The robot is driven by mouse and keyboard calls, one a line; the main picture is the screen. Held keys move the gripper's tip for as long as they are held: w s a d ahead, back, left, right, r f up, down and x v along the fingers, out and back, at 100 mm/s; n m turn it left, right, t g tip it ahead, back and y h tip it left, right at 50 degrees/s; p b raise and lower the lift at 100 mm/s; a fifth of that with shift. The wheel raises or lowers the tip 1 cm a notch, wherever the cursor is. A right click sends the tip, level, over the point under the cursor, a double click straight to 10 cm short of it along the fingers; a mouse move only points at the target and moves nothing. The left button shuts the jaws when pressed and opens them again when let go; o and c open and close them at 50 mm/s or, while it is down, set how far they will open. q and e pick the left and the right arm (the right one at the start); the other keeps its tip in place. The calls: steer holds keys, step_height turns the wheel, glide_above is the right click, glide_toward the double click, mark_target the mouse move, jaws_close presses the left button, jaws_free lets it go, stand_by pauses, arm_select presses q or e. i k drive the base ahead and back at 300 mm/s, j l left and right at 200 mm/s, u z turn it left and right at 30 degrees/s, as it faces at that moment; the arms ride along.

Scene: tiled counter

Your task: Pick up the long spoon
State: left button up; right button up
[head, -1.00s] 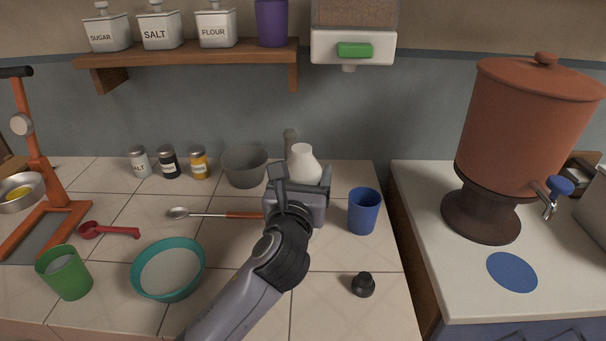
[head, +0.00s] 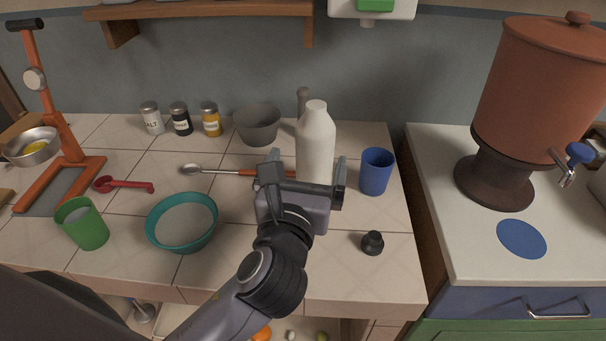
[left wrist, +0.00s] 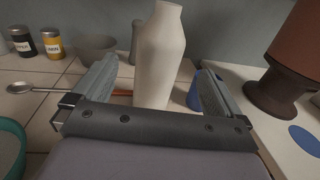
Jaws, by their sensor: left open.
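The long spoon (head: 223,171) lies flat on the tiled counter, its metal bowl to the left and its orange-brown handle running right behind my gripper. In the left wrist view the spoon (left wrist: 47,89) shows at the left, partly hidden by a finger. My left gripper (head: 300,170) is open, its fingers pointing toward a white bottle (head: 316,140). In the left wrist view the bottle (left wrist: 160,55) stands upright between the fingers, beyond or between their tips; I cannot tell which. The end of the handle is partly hidden. My right gripper is not in view.
A blue cup (head: 376,172) stands right of the gripper, a black stopper (head: 372,243) in front. A grey bowl (head: 258,127) and spice jars stand behind. A teal bowl (head: 181,224), green cup (head: 84,226) and red scoop (head: 124,186) are left. Front right counter is fairly clear.

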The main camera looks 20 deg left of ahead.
mark_target(192, 169)
steer(key=k+l, duration=0.1)
steer(key=k, duration=0.4)
steer(key=k+l, duration=0.1)
steer(key=k, duration=0.4)
